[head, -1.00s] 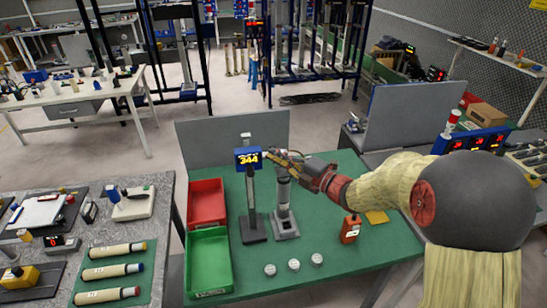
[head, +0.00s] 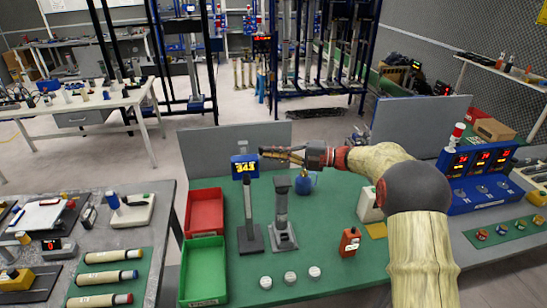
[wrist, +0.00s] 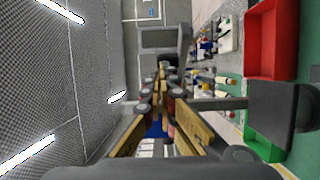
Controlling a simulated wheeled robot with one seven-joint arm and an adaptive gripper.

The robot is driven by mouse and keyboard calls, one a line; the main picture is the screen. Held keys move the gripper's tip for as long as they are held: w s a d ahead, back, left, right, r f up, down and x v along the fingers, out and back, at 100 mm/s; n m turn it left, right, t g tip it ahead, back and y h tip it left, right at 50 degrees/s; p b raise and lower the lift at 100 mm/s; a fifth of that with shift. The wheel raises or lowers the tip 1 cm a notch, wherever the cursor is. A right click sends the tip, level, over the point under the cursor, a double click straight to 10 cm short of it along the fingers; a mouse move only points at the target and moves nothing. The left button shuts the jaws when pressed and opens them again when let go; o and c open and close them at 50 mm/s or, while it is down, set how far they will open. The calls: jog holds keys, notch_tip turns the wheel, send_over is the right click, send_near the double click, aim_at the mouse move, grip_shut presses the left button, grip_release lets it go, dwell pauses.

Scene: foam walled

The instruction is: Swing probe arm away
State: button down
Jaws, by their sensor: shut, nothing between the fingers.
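The gauge stand on the green table has a blue display (head: 244,166) with yellow characters, a thin pole and a black base (head: 250,239). A grey post (head: 281,211) on a square base stands just right of it. I cannot clearly tell the probe arm apart in the head view. In the wrist view, a dark grey bar (wrist: 222,104) runs sideways to a dark block (wrist: 283,107), close beside the fingers, and may be it. My gripper (head: 264,152) is shut and empty, its tips just above and right of the display. The wrist view shows its fingers (wrist: 162,72) too.
A red bin (head: 204,212) and a green bin (head: 203,272) stand left of the gauge. A grey panel (head: 234,150) stands behind.

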jog(key=w+a, duration=0.1)
jog(key=w, duration=0.1)
jog(key=w+a+b, duration=0.1)
jog(key=a, duration=0.1)
jog(key=shift+w, duration=0.4)
jog(key=shift+w+a, duration=0.45)
jog(key=shift+a, duration=0.45)
